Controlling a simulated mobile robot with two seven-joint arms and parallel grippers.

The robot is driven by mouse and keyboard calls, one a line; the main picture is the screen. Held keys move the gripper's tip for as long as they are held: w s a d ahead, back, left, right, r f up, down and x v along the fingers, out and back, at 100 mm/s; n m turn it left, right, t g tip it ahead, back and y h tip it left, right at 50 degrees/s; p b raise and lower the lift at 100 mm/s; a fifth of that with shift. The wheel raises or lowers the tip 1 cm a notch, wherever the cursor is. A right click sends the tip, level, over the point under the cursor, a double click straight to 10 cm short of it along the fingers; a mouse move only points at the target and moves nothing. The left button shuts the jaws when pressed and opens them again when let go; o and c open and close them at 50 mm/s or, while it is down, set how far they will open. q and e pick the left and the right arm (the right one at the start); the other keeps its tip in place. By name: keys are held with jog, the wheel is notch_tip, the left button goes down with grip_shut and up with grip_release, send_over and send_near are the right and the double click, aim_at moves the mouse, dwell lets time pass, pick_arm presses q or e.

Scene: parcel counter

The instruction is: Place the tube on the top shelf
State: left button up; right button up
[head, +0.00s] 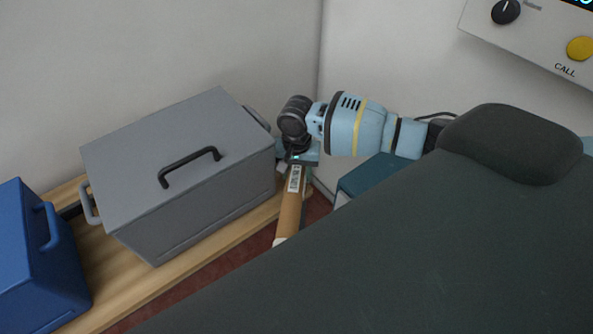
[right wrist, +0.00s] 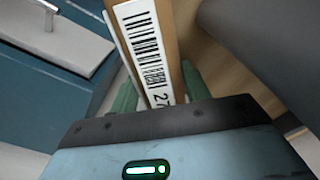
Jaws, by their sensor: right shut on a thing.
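The tube (head: 289,212) is brown cardboard with a pale end and a white barcode label. My right gripper (head: 297,170) is shut on it near its labelled end, and the tube slants down toward the picture's bottom, just right of the wooden board's end. In the right wrist view the tube (right wrist: 167,28) stands between the greenish fingers (right wrist: 158,92), its barcode showing. A wooden board (head: 166,268) like a shelf runs along the wall at left; I cannot tell whether it is the top shelf. My left gripper is not in view.
A grey case (head: 150,165) with a black handle stands on the board, close left of my right gripper. A blue case (head: 35,265) stands further left. A teal cabinet (head: 367,176) is right of the tube. A control panel (head: 530,35) is on the wall.

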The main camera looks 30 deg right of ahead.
aim_at(297, 168)
jog(key=o, duration=1.3)
jog(key=shift+f, duration=0.1)
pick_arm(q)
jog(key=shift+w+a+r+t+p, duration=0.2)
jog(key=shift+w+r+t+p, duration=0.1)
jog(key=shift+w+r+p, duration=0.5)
pick_arm(e)
notch_tip(297, 168, up, 12)
